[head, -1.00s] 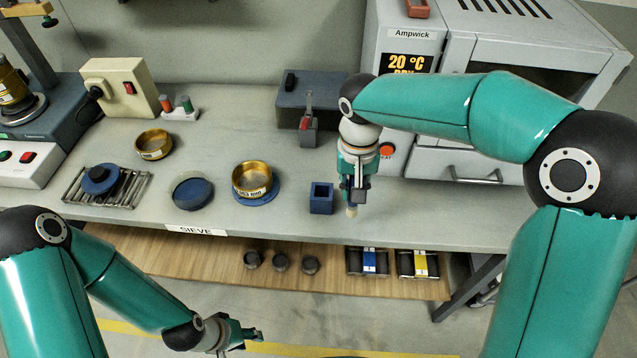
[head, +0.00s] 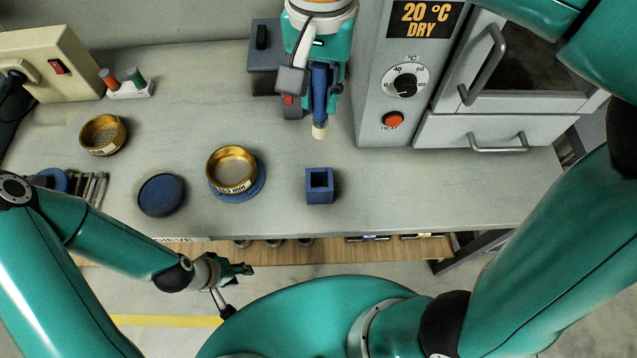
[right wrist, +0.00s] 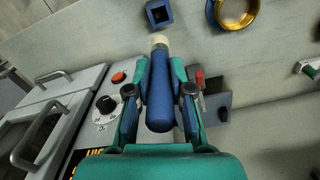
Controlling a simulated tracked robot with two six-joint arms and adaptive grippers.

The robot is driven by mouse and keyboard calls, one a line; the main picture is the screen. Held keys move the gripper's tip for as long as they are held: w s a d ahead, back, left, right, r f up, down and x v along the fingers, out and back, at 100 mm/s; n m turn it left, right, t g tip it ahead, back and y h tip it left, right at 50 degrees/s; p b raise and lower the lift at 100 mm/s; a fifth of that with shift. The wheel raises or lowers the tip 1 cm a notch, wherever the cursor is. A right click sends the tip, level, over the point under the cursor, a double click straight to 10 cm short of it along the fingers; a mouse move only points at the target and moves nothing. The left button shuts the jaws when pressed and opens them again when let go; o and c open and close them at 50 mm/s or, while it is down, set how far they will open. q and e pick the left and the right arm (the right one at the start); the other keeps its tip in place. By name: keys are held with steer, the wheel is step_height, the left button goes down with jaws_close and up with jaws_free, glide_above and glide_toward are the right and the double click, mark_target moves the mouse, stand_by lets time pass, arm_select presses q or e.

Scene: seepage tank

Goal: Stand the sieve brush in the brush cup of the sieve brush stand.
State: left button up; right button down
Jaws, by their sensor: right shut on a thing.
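The sieve brush has a dark blue handle (head: 319,92) and a short cream bristle end. My right gripper (head: 318,98) is shut on the handle, with the bristles pointing down. The right wrist view shows the brush (right wrist: 160,98) between the two fingers (right wrist: 160,85). The brush cup (head: 320,186) is a small blue square holder with an open top, standing on the bench and empty as far as I see. It also shows in the right wrist view (right wrist: 158,13). The bristle end is apart from it, behind it in the head view. My left gripper (head: 238,269) is low, in front of the bench; its jaw opening is unclear.
A brass sieve (head: 232,169) on a blue base and a dark blue round pan (head: 162,195) stand left of the cup. Another brass sieve (head: 103,135) is further left. A grey-blue block (head: 264,58) and an oven (head: 495,90) stand behind. Bench right of the cup is clear.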

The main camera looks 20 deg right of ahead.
steer(key=shift+f, duration=0.15)
steer(key=shift+f, duration=0.35)
steer(key=shift+f+b, duration=0.4)
steer(key=shift+f, duration=8.95)
steer(key=shift+s, duration=0.1)
steer(key=shift+f, duration=0.2)
steer(key=c, duration=1)
jaws_free()
steer(key=shift+c, duration=0.2)
